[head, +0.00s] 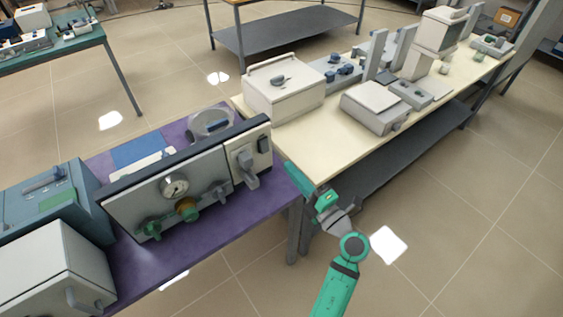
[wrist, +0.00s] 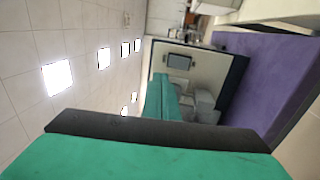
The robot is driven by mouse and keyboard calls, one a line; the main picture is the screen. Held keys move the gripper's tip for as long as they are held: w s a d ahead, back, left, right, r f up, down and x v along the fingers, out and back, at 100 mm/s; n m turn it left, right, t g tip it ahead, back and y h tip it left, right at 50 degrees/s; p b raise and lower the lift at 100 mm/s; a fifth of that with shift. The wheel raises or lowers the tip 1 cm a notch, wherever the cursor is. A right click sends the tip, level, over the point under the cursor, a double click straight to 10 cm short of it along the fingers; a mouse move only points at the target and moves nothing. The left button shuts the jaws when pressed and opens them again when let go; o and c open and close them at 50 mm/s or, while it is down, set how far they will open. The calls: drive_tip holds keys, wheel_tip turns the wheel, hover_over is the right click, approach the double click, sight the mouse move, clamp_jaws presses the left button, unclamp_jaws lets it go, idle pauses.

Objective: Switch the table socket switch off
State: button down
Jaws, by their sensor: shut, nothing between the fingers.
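The table socket is a cream panel (head: 247,150) at the right end of the long dark-edged unit on the purple table. A dark rectangular switch (head: 263,144) sits on its right part, with a grey plug-like part (head: 247,178) below and to the left. In the wrist view the switch (wrist: 179,61) shows as a grey rectangle, with the grey part (wrist: 203,104) beside the fingers. My gripper (head: 290,167) is shut and empty, right of the panel and apart from it in the head view. Its fingers (wrist: 160,80) point toward the panel; the switch's tilt is too small to tell.
The unit also carries a gauge (head: 174,187) and several knobs. The purple table (head: 210,237) meets a cream-topped bench (head: 330,143) bearing a white box (head: 284,92) and other instruments. Open floor (head: 470,230) lies at the right.

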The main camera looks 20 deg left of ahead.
drive_tip(key=shift+s+d+r, duration=0.1)
drive_tip(key=shift+s+d, duration=0.3)
drive_tip(key=shift+d, duration=0.2)
drive_tip(key=shift+s+d+r, duration=0.1)
drive_tip(key=shift+s+d, duration=0.3)
drive_tip(key=shift+d, duration=0.2)
drive_tip(key=s+m+t+h, duration=0.4)
drive_tip(key=s+m+t, duration=0.65)
drive_tip(key=s, duration=0.55)
drive_tip(key=s+d+f+m+g+h, duration=0.2)
drive_tip(key=s+d+f+m+h, duration=0.1)
drive_tip(key=s+m, duration=0.3)
drive_tip(key=s+d+f+m+g+h, duration=0.3)
drive_tip(key=s+f+m+h, duration=0.1)
drive_tip(key=s, duration=0.4)
drive_tip(key=s+d+f+m+g+h, duration=0.2)
drive_tip(key=s+d+f+m+h, duration=0.1)
drive_tip(key=s+m, duration=0.4)
wheel_tip(320, 180, down, 2)
drive_tip(key=shift+f+m+h, duration=0.1)
drive_tip(key=shift+m+h, duration=0.35)
drive_tip(key=shift+h, duration=0.25)
drive_tip(key=shift+w+d, duration=0.1)
